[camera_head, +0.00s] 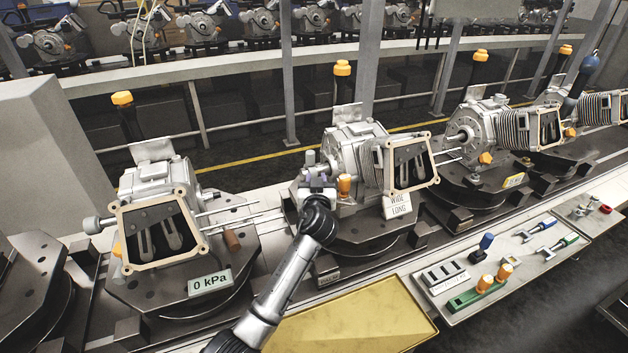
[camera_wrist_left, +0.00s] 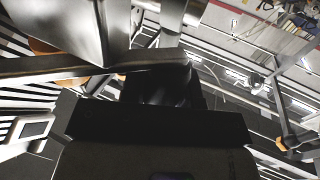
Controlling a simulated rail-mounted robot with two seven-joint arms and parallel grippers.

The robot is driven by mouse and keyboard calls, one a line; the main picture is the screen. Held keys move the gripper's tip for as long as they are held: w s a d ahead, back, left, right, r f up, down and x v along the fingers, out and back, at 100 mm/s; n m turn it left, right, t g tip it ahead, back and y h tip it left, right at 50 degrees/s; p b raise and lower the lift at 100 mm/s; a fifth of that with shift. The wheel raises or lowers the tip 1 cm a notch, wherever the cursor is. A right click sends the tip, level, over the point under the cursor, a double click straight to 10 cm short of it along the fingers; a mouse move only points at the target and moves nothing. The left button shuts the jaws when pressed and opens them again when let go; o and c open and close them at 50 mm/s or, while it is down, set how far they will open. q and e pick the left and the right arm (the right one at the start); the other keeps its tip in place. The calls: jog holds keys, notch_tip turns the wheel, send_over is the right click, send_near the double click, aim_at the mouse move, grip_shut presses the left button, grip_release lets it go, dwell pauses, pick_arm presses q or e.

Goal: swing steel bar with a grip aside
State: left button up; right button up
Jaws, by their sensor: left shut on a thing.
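My left arm reaches up from the bottom of the head view, and its left gripper (camera_head: 318,190) is at the left side of the middle fixture's housing (camera_head: 356,150). It is shut on a part there that the wrist mostly hides, which looks like the steel bar. In the left wrist view a flat steel bar (camera_wrist_left: 60,68) runs across just beyond the black gripper body (camera_wrist_left: 155,125). The contact with the fingers is dark and hard to make out. An orange knob (camera_head: 344,185) stands just right of the gripper in the head view. My right gripper is in neither view.
The left fixture holds another housing (camera_head: 155,185) above a "0 kPa" sign (camera_head: 209,283). A yellow tray (camera_head: 360,325) lies in front, right of my arm. A tool panel (camera_head: 500,275) with several handles is at the right. Thin rods stick out beside the left housing.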

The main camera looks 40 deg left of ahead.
pick_arm(q)
jog(key=m+t+h+p, duration=0.1)
jog(key=h, duration=0.1)
jog(key=w+m+t+h+p, duration=0.1)
jog(key=p, duration=0.1)
jog(key=m+t+h+p, duration=0.1)
jog(key=m+h+p, duration=0.1)
jog(key=shift+w+d+h, duration=0.1)
jog(key=shift+w+h, duration=0.2)
jog(key=shift+w, duration=0.05)
jog(key=o, duration=0.9)
